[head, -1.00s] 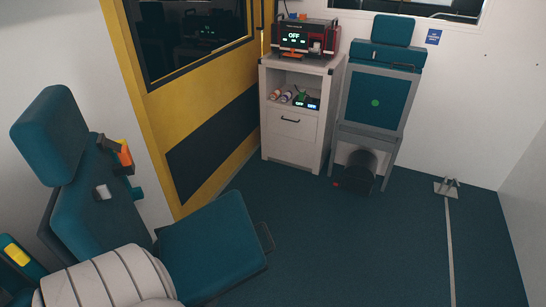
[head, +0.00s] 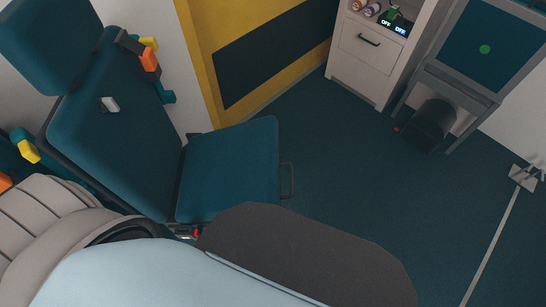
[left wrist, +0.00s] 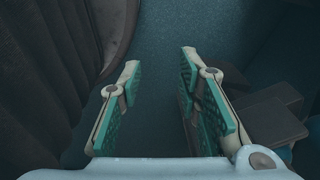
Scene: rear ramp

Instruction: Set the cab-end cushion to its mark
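Two teal seats show in the head view; I cannot tell which is the cab-end one. The near left seat has an upright backrest (head: 122,128) and a flat, lowered seat cushion (head: 230,168) with a small dark handle (head: 288,180) at its outer edge. The far seat has a raised teal panel (head: 499,38) with a green dot, in a grey frame. My left gripper (left wrist: 160,62) is open and empty in the left wrist view, with blue floor between its fingers. It does not show in the head view. My right gripper is not in view.
A white cabinet (head: 367,65) stands between the yellow-framed panel and the far seat. A dark cylinder (head: 431,122) sits under that seat. A floor fitting (head: 523,178) with a pale strip is at right. Floor before the cabinet is clear.

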